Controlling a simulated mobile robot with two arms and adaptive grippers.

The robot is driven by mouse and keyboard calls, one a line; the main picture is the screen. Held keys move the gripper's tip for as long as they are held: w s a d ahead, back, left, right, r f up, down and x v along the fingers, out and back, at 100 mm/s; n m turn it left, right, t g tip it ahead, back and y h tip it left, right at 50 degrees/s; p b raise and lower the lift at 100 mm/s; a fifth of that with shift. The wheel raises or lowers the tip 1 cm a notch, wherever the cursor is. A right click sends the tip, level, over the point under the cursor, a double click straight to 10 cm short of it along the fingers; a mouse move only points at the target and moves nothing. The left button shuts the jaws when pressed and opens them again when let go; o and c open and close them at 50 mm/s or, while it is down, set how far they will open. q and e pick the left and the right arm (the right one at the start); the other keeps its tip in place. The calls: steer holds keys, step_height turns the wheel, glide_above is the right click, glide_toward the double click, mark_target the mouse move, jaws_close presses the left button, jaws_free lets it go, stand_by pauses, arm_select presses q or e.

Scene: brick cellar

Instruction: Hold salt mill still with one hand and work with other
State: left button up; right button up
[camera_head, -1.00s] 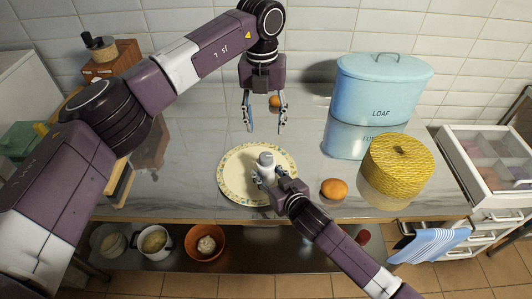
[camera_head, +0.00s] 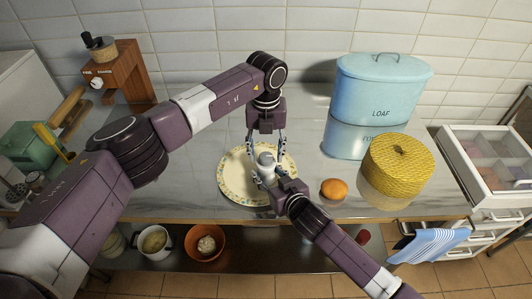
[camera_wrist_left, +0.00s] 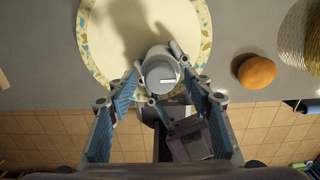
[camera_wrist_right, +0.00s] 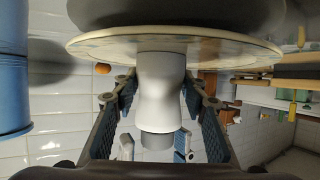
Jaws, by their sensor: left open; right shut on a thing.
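The salt mill (camera_head: 266,162) is white with a grey top and stands upright on a plate (camera_head: 232,181) with a patterned rim. My right gripper (camera_head: 265,178) is shut on the mill from the front. In the right wrist view the mill's waisted body (camera_wrist_right: 160,85) sits between its fingers. My left gripper (camera_head: 266,148) is open above and just behind the mill, pointing down. In the left wrist view the mill's top (camera_wrist_left: 161,78) shows beyond and between the open fingers, which look apart from it.
An orange (camera_head: 334,189) lies right of the plate, near the counter's front edge. A yellow woven basket (camera_head: 398,163) and a blue loaf tin (camera_head: 378,95) stand further right. A wooden grinder (camera_head: 117,75) and a green box (camera_head: 30,146) are at the left.

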arm_select(q)
steer(key=shift+f, duration=0.2)
steer(key=shift+c, duration=0.2)
steer(key=c, duration=1.1)
steer(key=shift+m, duration=0.4)
